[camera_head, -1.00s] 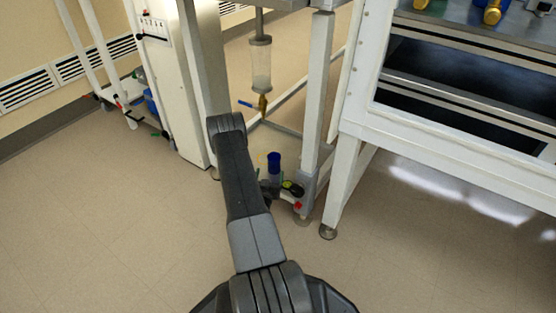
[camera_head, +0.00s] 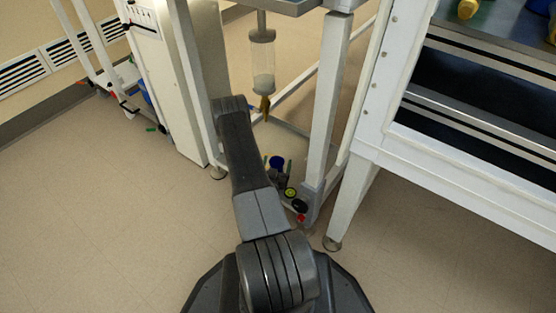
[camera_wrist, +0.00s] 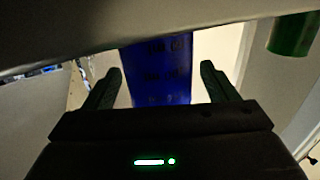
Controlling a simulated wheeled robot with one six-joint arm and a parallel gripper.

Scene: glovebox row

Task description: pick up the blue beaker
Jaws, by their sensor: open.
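The blue beaker (camera_wrist: 158,72) fills the middle of the wrist view, with dark markings on its side. Its top is cut off by a pale surface across the upper part of that view. My gripper (camera_wrist: 161,75) is open, with one finger to each side of the beaker in the picture; I cannot tell how deep the beaker sits between them. In the head view the beaker (camera_head: 277,161) shows as a small blue top low by the white frame, beside my arm. My gripper is mostly hidden there.
A green cylinder (camera_wrist: 292,34) hangs into the wrist view at upper right. In the head view, a white frame leg (camera_head: 329,105) stands right of the beaker, and a clear vessel (camera_head: 262,60) hangs above. A white bench (camera_head: 376,130) is at right. Floor at left is clear.

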